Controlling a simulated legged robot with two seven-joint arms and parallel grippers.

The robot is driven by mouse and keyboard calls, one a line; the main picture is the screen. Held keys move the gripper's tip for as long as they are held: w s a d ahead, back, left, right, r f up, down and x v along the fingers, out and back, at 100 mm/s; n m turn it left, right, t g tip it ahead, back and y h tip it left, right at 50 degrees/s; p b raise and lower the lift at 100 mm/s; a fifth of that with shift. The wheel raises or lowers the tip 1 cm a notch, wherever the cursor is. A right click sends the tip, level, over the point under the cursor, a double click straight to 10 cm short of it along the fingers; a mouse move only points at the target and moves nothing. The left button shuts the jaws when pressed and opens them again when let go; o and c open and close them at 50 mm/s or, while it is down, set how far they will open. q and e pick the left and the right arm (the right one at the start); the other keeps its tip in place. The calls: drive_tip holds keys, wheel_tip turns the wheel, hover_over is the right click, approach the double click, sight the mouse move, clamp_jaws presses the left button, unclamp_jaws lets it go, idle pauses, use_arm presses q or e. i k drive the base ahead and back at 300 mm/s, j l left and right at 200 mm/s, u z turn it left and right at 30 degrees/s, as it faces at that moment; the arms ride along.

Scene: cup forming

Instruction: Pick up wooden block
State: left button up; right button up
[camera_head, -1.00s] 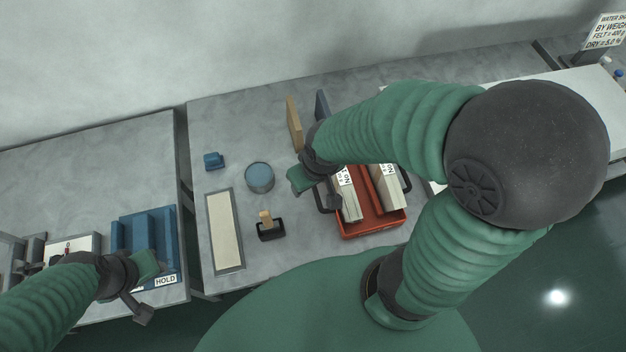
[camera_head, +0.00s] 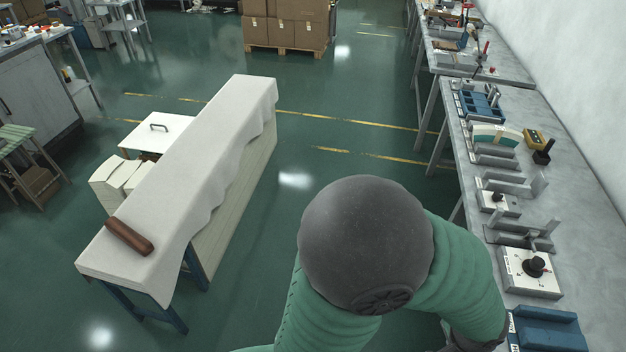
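A brown, rounded, wood-like block (camera_head: 130,236) lies on the near end of a long bench (camera_head: 232,108) draped in white cloth, at the left of the head view. Nothing of mine touches it. One of my arms, with a green sleeve and a dark round joint, fills the lower middle. It bends down to the right, and its far end is cut off by the bottom edge beside the grey worktable (camera_head: 590,225). Neither gripper's fingers show.
The grey worktable along the right carries several metal fixtures, a fixture with a black knob (camera_head: 536,266) and a blue block-shaped holder (camera_head: 545,332). A white box with a handle (camera_head: 158,132) stands beside the draped bench. Cartons (camera_head: 290,22) sit on a pallet behind. Green floor between is clear.

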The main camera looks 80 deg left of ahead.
sight(127, 235)
drive_tip(key=u, duration=2.5)
drive_tip(key=i+u, duration=0.1)
drive_tip(key=u, duration=0.35)
drive_tip(key=i+u, duration=0.1)
drive_tip(key=u, duration=0.35)
drive_tip(key=i+u, duration=0.15)
drive_tip(key=u, duration=0.3)
drive_tip(key=l+u, duration=0.1)
drive_tip(key=u, duration=0.4)
drive_tip(key=i, duration=0.05)
